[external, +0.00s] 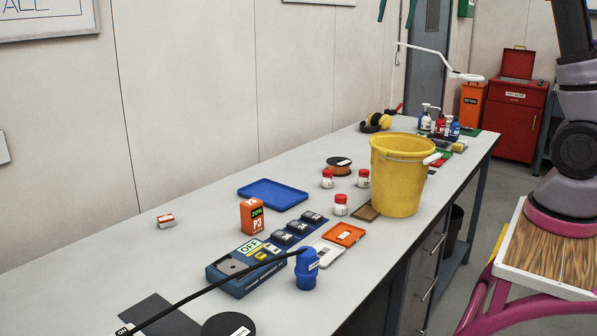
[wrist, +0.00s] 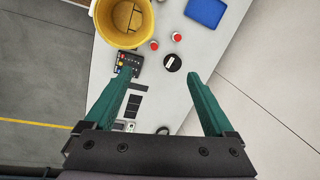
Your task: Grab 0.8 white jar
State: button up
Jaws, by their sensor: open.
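Three small white jars with red lids stand upright on the grey bench in the external view: a left one (external: 327,179), a right one (external: 363,178) and a nearer one (external: 340,205). Their label print is too small to read. Two red lids show in the wrist view, one nearer the bucket (wrist: 154,44) and one farther right (wrist: 177,37). My gripper (wrist: 160,77) is open and empty, its green fingers apart, high above the bench. Only its fingertips (external: 395,22) show at the top of the external view.
A tall yellow bucket (external: 398,180) stands right of the jars. A wire spool (external: 339,165) lies just behind them and a blue tray (external: 272,194) to their left. An orange tray (external: 344,235) and brown pad (external: 366,211) are nearer. A white lamp (external: 430,51) stands behind.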

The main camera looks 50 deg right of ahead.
aim_at(364, 170)
jog(key=w+d+f+m+g, duration=0.2)
jog(key=w+d+f+m, duration=0.4)
jog(key=w, duration=0.4)
jog(key=shift+n+h, duration=0.4)
jog(key=shift+n, duration=0.3)
jog(key=f, duration=4.6)
jog(key=shift+a+f, duration=0.3)
jog(key=shift+a, duration=0.05)
grip_shut()
